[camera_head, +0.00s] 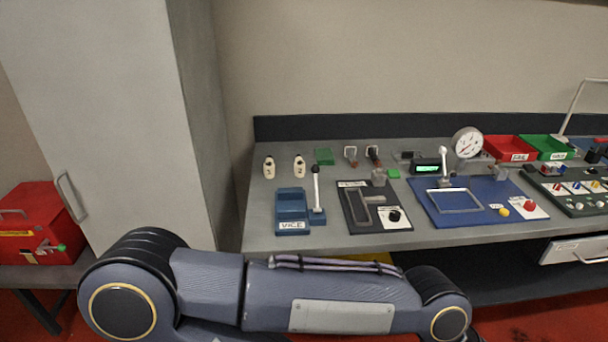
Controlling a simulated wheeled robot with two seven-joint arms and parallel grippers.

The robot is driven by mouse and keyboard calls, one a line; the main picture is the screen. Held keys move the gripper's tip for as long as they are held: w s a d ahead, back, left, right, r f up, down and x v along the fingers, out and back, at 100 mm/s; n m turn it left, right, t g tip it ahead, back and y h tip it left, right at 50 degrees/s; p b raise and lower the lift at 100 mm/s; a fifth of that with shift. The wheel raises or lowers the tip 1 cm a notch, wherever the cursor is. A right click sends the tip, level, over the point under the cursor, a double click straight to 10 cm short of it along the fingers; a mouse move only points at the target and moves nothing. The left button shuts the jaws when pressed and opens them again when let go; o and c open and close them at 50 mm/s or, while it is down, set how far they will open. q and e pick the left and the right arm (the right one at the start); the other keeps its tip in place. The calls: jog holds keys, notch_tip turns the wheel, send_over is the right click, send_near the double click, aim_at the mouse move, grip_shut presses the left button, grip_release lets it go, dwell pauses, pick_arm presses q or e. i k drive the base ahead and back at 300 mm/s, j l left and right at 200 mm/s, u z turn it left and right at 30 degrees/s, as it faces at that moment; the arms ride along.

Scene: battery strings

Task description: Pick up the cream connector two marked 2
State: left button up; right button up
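Two small cream connectors stand at the left back of the grey workbench (258,222), apart from each other: a left one (269,167) and a right one (299,166). Each carries a small dark mark, too small to read surely, so I cannot tell which is marked 2. Neither is held. One of my arms crosses the bottom of the view, in front of the bench. Neither gripper shows.
A blue vice (291,208) with an upright lever (317,188) stands in front of the connectors. A green block (324,156) lies to their right. Dark and blue fixture boards fill the bench further right. A tall grey cabinet (110,120) stands at left.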

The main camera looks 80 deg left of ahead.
aim_at(299, 165)
jog(key=k+u, duration=0.1)
jog(key=u, duration=2.9)
